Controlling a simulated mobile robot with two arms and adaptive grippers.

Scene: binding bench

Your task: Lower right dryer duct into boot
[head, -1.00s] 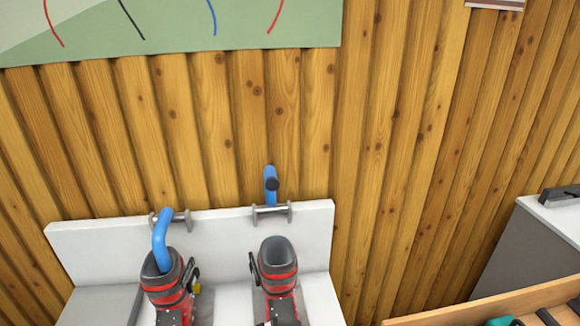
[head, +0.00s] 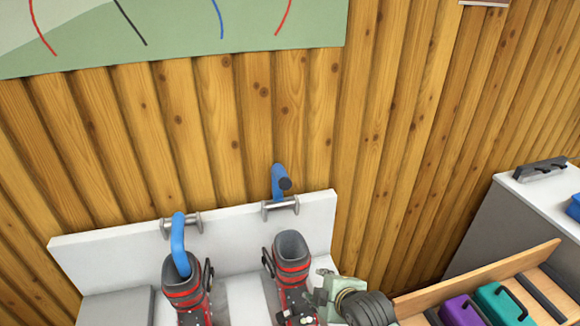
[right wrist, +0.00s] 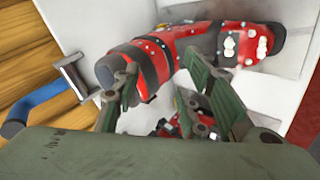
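The right dryer duct (head: 279,178) is a blue tube with a dark end, raised and pointing out from its metal bracket (head: 280,207) above the right boot. It also shows at the left of the right wrist view (right wrist: 48,103). The right boot (head: 293,272) is red and grey and stands upright with its top open and empty. It shows lying across the right wrist view (right wrist: 180,50). My right gripper (head: 309,303) is beside the boot's lower right side, apart from the duct. My left gripper is out of view.
The left duct (head: 178,243) bends down into the left boot (head: 184,290). A white back panel (head: 110,252) stands behind both. A wooden tray (head: 425,303) with purple and teal items is at the right. Free air surrounds the right duct.

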